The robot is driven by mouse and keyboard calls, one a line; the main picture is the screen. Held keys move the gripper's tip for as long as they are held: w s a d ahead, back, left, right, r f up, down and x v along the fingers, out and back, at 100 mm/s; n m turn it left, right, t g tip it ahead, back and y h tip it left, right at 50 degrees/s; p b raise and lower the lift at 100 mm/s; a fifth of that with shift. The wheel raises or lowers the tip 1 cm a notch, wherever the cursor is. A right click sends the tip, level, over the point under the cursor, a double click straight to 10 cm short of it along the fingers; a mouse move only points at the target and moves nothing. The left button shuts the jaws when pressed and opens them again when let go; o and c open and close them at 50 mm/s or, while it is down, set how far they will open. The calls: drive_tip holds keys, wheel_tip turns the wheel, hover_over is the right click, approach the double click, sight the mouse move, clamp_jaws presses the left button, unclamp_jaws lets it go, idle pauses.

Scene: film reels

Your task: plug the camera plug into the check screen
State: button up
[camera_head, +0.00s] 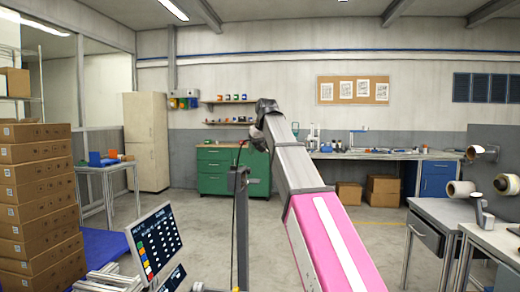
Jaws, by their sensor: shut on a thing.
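A dark screen (155,243) with coloured blocks and rows of white marks stands tilted at the lower left. It may be the check screen; I see no socket on it. My arm reaches from the lower right up to a dark joint near the middle, and bends down beyond it. My gripper's fingers do not show, hidden behind the arm or too small to tell. I cannot make out the camera plug. A small red and dark detail shows just left of the arm's far end, too small to name.
A dark upright post (240,215) with a thin line beside it stands left of my arm. Stacked cartons (38,185) fill the left side. A grey table (435,212) with rolls stands at the right. A green cabinet (215,170) is at the back. Open floor lies between.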

drive_tip(key=shift+f, duration=2.25)
idle(0.4)
drive_tip(key=shift+r, duration=0.15)
idle(0.5)
drive_tip(key=shift+r, duration=2.9)
